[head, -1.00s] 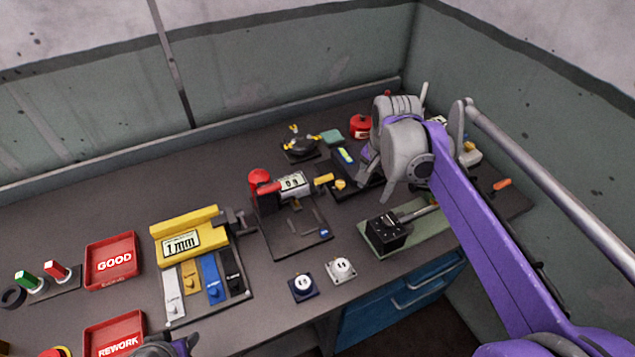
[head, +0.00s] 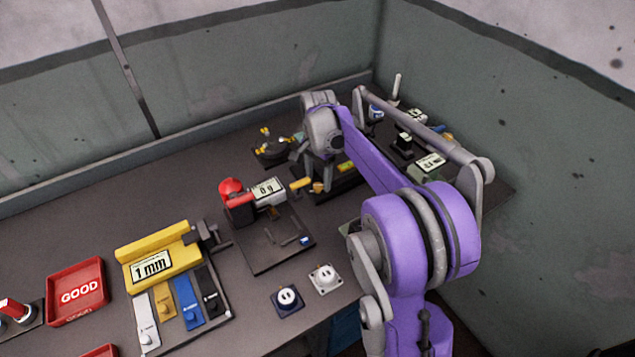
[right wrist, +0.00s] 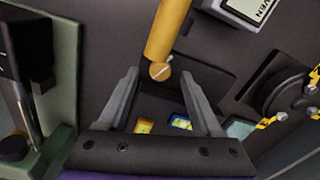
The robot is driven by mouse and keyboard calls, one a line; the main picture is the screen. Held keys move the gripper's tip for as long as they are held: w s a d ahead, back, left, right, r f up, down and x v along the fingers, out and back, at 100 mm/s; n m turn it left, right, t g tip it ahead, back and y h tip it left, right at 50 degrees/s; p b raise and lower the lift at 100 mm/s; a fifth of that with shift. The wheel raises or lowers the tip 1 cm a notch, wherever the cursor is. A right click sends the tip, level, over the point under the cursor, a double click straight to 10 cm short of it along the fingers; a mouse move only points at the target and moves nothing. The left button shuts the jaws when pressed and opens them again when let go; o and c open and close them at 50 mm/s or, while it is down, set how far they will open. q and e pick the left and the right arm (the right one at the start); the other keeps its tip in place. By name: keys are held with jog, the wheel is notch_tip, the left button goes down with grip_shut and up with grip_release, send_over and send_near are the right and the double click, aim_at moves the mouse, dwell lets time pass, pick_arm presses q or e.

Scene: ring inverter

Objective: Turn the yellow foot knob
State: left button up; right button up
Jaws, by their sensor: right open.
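A yellow cylindrical knob (head: 300,184) sticks out to the right of a device with a red cap (head: 231,187) and a small display (head: 268,190). In the right wrist view the yellow knob (right wrist: 168,30) comes down from the top, its round end marked with a pale line. My right gripper (right wrist: 160,76) is open, and this end shows between its fingertips. I cannot tell whether they touch it. In the head view my right gripper (head: 311,170) is just right of the knob, pointing down and partly hidden by its wrist. My left gripper is out of view.
A black round device with yellow parts (head: 275,148) stands behind. A dark tray with coloured labels (right wrist: 160,108) lies beyond the fingers. A green-based fixture (right wrist: 60,80) is close on the left. Two socket-like blocks (head: 287,300) sit near the front edge.

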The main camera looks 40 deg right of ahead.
jog(key=shift+f, duration=1)
jog(key=shift+c, duration=0.2)
grip_shut()
